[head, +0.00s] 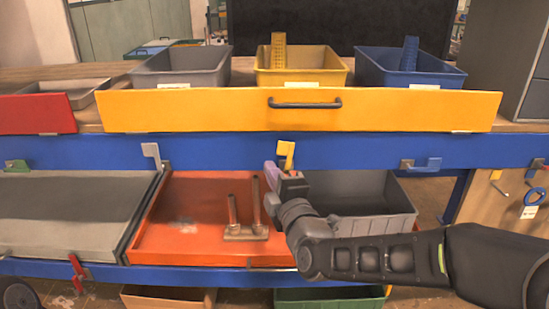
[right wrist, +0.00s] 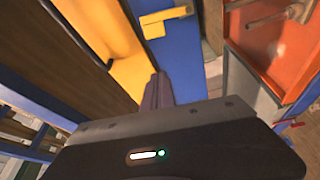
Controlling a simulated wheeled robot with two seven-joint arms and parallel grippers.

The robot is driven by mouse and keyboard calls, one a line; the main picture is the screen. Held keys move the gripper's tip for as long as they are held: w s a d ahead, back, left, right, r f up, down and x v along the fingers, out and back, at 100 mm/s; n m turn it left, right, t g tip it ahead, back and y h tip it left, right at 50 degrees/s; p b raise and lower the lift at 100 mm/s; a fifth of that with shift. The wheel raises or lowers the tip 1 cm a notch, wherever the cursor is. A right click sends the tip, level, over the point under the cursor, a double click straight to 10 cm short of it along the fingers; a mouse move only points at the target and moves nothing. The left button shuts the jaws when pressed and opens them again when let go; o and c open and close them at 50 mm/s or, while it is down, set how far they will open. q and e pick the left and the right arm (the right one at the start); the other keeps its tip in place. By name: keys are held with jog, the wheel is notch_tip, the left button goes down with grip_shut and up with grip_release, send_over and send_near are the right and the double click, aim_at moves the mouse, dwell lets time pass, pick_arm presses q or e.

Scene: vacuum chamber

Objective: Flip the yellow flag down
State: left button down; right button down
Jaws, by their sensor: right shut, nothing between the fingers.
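The yellow flag (head: 286,150) stands up on the blue beam below the yellow drawer front in the head view. It also shows near the top of the right wrist view (right wrist: 153,26), against the blue beam. My right gripper (head: 271,172) is just below and slightly left of the flag in the head view, and partly hides its lower part. Its fingers (right wrist: 157,90) are together and empty in the right wrist view, pointing toward the beam. I cannot tell whether they touch the flag. My left gripper is not in view.
A white flag (head: 151,155) and a blue flag (head: 430,164) sit on the same beam. Below are an orange tray (head: 180,250) with upright pegs and a grey bin (head: 375,226). The yellow drawer (head: 210,110) with a dark handle spans above.

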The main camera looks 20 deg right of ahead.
jog(key=w, duration=0.3)
jog(key=w+d, duration=0.1)
jog(key=w, duration=0.2)
jog(key=w+d, duration=0.1)
jog(key=w, duration=0.2)
jog(key=shift+w+d+p, duration=0.1)
jog(key=shift+d+p, duration=0.15)
jog(key=shift+p, duration=0.1)
jog(key=shift+d+f, duration=0.15)
jog(key=shift+d, duration=0.1)
